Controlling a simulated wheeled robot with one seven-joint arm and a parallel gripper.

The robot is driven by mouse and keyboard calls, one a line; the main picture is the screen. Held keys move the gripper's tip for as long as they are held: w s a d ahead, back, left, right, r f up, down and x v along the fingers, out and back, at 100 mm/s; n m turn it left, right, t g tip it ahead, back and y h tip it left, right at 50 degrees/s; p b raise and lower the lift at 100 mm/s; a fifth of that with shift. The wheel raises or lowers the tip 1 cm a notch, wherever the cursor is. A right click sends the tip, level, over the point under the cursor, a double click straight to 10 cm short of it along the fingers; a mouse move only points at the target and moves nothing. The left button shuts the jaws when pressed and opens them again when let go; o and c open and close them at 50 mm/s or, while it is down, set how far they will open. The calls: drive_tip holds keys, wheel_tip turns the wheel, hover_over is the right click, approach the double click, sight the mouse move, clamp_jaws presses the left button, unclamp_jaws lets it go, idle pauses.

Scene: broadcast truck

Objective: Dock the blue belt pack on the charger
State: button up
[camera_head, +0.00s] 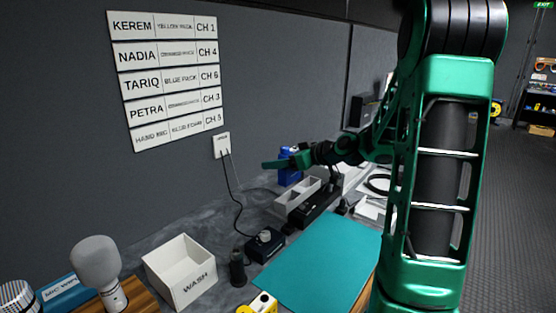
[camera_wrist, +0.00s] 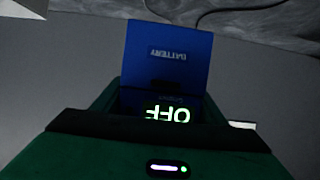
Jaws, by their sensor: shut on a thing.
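The blue belt pack (camera_head: 291,178) is held in my gripper (camera_head: 287,163), above the back of the bench near the wall. In the wrist view the blue pack (camera_wrist: 169,55) shows upside-down "BATTERY" lettering and a lit "OFF" display. The green gripper body (camera_wrist: 160,150) covers its near end. My gripper is shut on the pack. A small black box (camera_head: 265,243) stands on the bench; a cable seems to run from near it to a wall plug. I cannot tell whether it is the charger. A longer black unit (camera_head: 318,207) lies below my gripper.
A light open-topped box (camera_head: 297,195) sits below my gripper. A white WASH bin (camera_head: 180,271), a grey-headed microphone (camera_head: 97,268) and a small dark cylinder (camera_head: 238,268) stand nearer. The teal mat (camera_head: 318,261) is mostly bare. Name plates (camera_head: 168,82) hang on the wall.

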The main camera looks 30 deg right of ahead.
drive_tip(key=shift+f, duration=2.35)
drive_tip(key=shift+s, duration=0.15)
drive_tip(key=shift+f, duration=2.7)
drive_tip(key=o, duration=1.2)
drive_tip(key=shift+o, duration=0.2)
drive_tip(key=shift+s+d, duration=0.1)
drive_tip(key=v, duration=1)
drive_tip(key=shift+s, duration=0.15)
